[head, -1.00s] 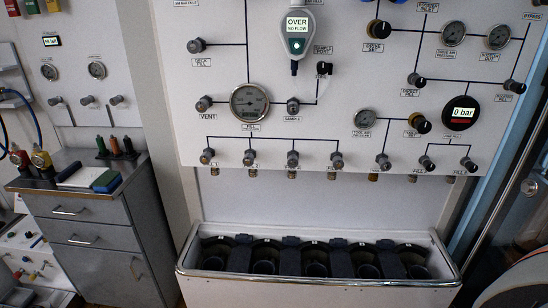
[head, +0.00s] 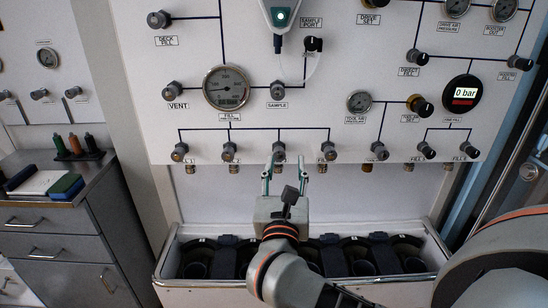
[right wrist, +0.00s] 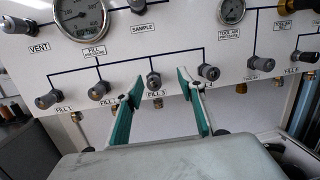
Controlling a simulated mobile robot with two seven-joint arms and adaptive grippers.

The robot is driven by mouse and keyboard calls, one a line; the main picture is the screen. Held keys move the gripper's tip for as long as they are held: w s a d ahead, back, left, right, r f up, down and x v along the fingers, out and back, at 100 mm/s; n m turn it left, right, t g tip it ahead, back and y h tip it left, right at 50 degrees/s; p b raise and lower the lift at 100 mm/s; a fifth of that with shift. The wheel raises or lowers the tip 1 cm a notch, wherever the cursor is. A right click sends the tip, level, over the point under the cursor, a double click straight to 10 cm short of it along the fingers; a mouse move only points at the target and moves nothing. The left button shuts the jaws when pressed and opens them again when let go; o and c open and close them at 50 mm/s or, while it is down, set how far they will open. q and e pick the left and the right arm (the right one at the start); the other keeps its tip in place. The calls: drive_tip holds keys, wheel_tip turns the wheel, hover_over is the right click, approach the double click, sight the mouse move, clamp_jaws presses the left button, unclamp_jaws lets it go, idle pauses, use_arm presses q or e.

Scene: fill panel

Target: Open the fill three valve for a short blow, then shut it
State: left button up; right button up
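The fill three valve (head: 279,150) is a small dark grey knob in the bottom row of the white panel. In the right wrist view the fill three knob (right wrist: 153,80) sits above its "FILL 3" label, seen between the tips of my fingers. My right gripper (head: 284,162) is open, with its two green-edged fingers pointing at the panel just below and to the right of the knob. The fingers (right wrist: 160,80) hold nothing. I cannot tell how far the tips are from the panel, and no contact shows. My left gripper is out of view.
The fill two knob (head: 229,150) and fill four knob (head: 327,150) flank it closely. A round gauge (head: 226,88) and the sample knob (head: 277,90) are above. A trough with dark cylinder wells (head: 160,281) stands below the panel. A grey cabinet (head: 60,225) is at left.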

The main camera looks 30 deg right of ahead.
sight(280, 157)
drive_tip(key=w+d+f, duration=0.1)
drive_tip(key=w, duration=0.1)
drive_tip(key=w+d+y, duration=0.1)
drive_tip(key=w, duration=0.2)
drive_tip(key=w+d+f+m+y, duration=0.1)
drive_tip(key=w, duration=0.2)
drive_tip(key=shift+d+f+g, duration=0.25)
drive_tip(key=shift+f+g, duration=0.05)
drive_tip(key=shift+g, duration=0.1)
drive_tip(key=shift+s, duration=0.1)
